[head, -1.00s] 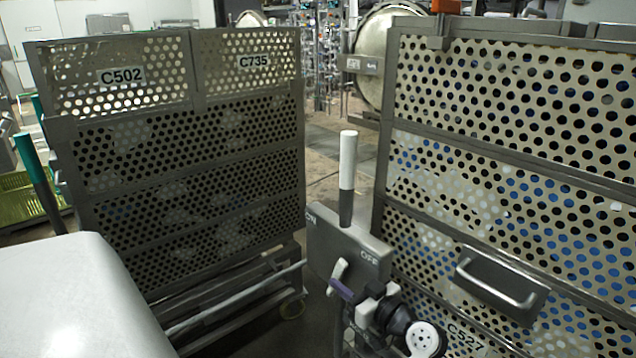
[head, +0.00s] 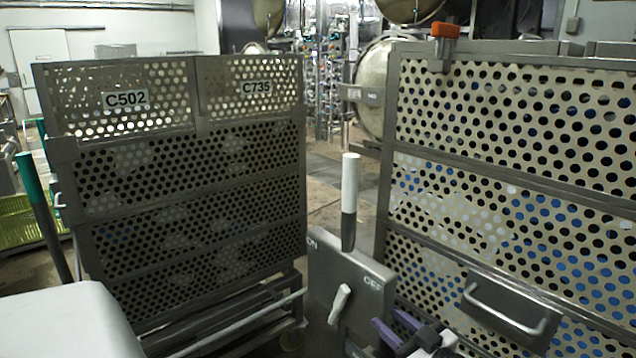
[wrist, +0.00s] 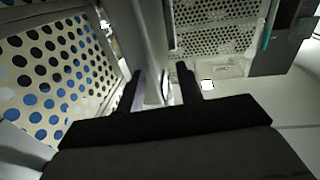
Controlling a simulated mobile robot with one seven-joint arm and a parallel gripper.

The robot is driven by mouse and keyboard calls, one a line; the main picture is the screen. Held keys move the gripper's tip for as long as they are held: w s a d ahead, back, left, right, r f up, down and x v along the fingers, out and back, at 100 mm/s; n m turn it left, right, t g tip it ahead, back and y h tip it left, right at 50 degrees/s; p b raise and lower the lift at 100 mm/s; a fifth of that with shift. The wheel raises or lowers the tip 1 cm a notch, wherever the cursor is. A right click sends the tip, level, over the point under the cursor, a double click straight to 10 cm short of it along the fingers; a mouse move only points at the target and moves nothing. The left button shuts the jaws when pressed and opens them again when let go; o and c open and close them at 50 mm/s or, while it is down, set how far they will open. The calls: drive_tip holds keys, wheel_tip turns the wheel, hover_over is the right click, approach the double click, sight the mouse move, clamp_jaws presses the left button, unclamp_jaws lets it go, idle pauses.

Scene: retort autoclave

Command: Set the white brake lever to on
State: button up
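A grey box (head: 345,265) marked ON at its left and OFF at its right stands between two perforated racks. A tall lever (head: 349,190) with a white grip and dark shaft rises upright above it. A small white lever (head: 339,304) on the box's front face slants, lower end to the left. My gripper (head: 393,326), with purple on its fingers, is at the lower right of the box, apart from the small lever in the head view. In the wrist view my gripper (wrist: 162,84) has its fingers spread, with a pale piece between or beyond them that I cannot identify surely.
The left rack (head: 190,215) carries labels C502 and C735. The right rack (head: 510,165) stands close behind my gripper and has a protruding handle (head: 510,305). Open floor (head: 325,180) shows between the racks.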

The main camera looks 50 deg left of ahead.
drive_tip(key=s+a+r+m+t+y+p, duration=0.1)
drive_tip(key=s+a+r+t+y, duration=0.2)
drive_tip(key=r, duration=0.8)
drive_tip(key=s+a+r+t+y+p, duration=0.1)
drive_tip(key=s+a+r+t+p, duration=0.25)
drive_tip(key=r, duration=0.85)
drive_tip(key=s+r+n+y, duration=0.1)
drive_tip(key=s+r+y, duration=0.3)
drive_tip(key=s+r, duration=0.2)
drive_tip(key=shift+s+a+r+n+b, duration=0.15)
drive_tip(key=shift+s+r+n+b, duration=0.2)
drive_tip(key=shift+r, duration=0.8)
drive_tip(key=shift+t, duration=0.25)
